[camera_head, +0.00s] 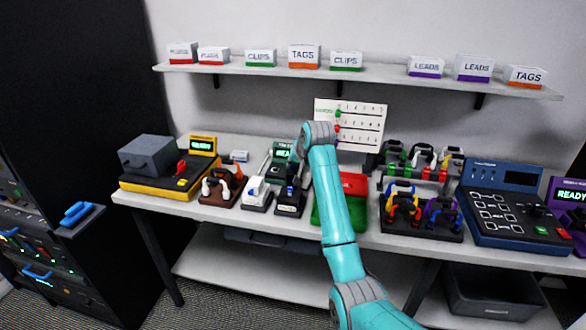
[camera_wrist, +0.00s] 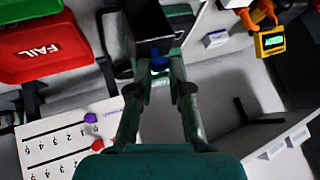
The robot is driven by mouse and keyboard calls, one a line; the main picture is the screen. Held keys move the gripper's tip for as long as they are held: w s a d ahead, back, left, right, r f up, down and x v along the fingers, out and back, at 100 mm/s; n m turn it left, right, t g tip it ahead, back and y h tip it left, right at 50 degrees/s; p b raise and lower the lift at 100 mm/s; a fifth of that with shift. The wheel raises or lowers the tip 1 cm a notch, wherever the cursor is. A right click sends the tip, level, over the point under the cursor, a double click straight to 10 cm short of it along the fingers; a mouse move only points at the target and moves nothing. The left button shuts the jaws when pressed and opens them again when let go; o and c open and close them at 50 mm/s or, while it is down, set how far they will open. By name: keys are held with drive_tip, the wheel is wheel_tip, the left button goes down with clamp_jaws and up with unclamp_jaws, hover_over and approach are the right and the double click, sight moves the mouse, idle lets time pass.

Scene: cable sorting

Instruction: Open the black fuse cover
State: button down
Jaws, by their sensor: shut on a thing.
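The black fuse cover (camera_wrist: 148,22) is at the top middle of the wrist view, straight ahead of my fingers. A small blue piece (camera_wrist: 158,63) at its near edge sits between my fingertips. My gripper (camera_wrist: 157,72) is shut on this blue piece. In the head view the black fuse unit (camera_head: 288,208) stands on the table just left of my arm. My gripper is mostly hidden there behind the arm, and how far the cover is raised cannot be told.
A white unit with a raised lever (camera_head: 257,195) stands close left of the black one. Right of it are a green and red box pair (camera_head: 353,184), partly behind my arm, and a marked white board (camera_head: 349,125). A shelf (camera_head: 380,77) runs above.

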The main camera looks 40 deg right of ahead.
drive_tip(key=shift+w+d+r, duration=0.15)
drive_tip(key=shift+w+d, duration=0.45)
drive_tip(key=shift+d, duration=0.3)
drive_tip(key=c, duration=1.1)
unclamp_jaws()
drive_tip(key=shift+f, duration=0.2)
drive_tip(key=v, duration=1.2)
